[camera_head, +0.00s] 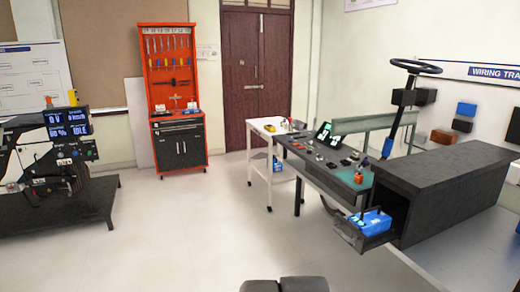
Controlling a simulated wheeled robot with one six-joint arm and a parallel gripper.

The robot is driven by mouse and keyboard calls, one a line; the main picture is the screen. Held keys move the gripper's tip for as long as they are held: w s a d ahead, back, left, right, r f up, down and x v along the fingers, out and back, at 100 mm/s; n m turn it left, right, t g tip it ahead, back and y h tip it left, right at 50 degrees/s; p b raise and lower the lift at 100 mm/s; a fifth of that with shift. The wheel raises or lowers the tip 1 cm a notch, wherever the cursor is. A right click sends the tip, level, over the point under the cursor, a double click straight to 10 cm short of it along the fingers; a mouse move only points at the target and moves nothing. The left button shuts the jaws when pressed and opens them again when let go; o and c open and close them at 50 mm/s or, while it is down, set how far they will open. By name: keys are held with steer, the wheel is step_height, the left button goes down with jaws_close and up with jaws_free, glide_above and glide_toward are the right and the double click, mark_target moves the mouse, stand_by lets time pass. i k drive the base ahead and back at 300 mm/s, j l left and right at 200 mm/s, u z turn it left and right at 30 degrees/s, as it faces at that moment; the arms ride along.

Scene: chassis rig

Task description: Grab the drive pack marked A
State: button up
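A bright blue pack (372,222) sits in an open dark tray (349,237) at the near end of the long dark grey housing (440,175), right of centre. A second, smaller-looking blue item (277,164) is on the lower shelf of the white cart (258,150). No letter is readable on either one, so I cannot tell which is marked A. My gripper is not in view. Only dark rounded parts, which seem to be my own body, show at the bottom edge.
A dark workbench (318,165) with small parts adjoins the housing. A steering wheel (416,66) rises behind it. A red tool cabinet (178,100) stands at the back, and a rig with screens (66,130) at left. The middle floor is clear.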

mark_target(372, 222)
steer(key=i+l+u, duration=0.1)
steer(key=l, duration=0.25)
steer(key=i+l+u, duration=0.1)
steer(key=i+l, duration=0.2)
steer(key=i+l+u, duration=0.1)
steer(key=l, duration=0.35)
steer(key=i+l+u, duration=0.1)
steer(key=i+l, duration=0.15)
steer(key=i+l+u, duration=0.1)
steer(key=l, duration=0.4)
steer(key=i+l+u, duration=0.1)
steer(key=l, duration=0.35)
steer(key=i, duration=0.1)
